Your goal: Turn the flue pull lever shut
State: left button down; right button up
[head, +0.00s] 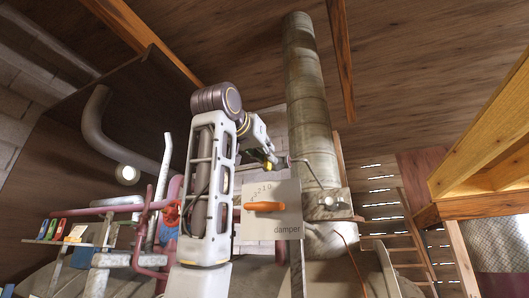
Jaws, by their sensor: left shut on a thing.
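The flue pipe (308,110) rises as a tall grey metal cylinder right of centre. A thin bent metal rod, which looks like the flue pull lever (312,173), runs from a bracket (328,205) low on the pipe up and left to my left gripper (277,163). My left gripper is shut on the lever's upper left end; its fingers are small and partly hidden by the wrist. Just below is a pale plate (287,223) marked "damper", with a number scale and an orange handle (264,206). My right gripper is not in view.
Red and grey pipes (150,235) with a red valve wheel (172,212) stand left of my arm. A shelf with small coloured items (58,229) is at far left. Wooden beams (490,130) and a ladder (405,250) are on the right.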

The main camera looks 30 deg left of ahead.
pick_arm(q)
jog(key=shift+f, duration=0.15)
jog(key=c, duration=1.5)
grip_release()
jog(key=shift+s, duration=0.2)
jog(key=s, duration=1.1)
jog(key=shift+s+d, duration=0.35)
